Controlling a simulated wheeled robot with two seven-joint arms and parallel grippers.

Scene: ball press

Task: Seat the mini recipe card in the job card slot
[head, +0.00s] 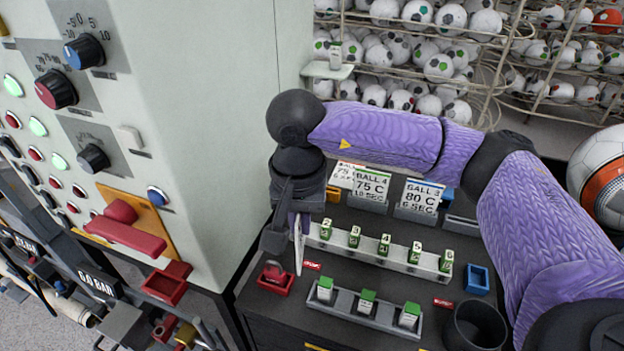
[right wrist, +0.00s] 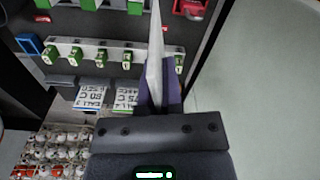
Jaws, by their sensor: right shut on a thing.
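My right gripper (head: 296,222) points down over the left part of the dark bench top and is shut on a thin white card (head: 298,250). The card hangs nearly edge-on, so its print cannot be read. In the right wrist view the card (right wrist: 155,58) stands out between the purple fingers (right wrist: 162,95). Larger recipe cards stand at the back of the bench: one reads BALL 4, 75 C, 10 SEC (head: 371,188), another BALL 3, 80 C, 6 SEC (head: 420,197). I cannot tell which opening is the job card slot. My left gripper is not in view.
A rack (head: 375,252) of numbered green-and-white pieces is close right of the card. A front rack (head: 362,312), red tray (head: 275,279), blue tray (head: 477,279) and black cup (head: 474,327) share the bench. The control cabinet (head: 195,130) rises at left.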

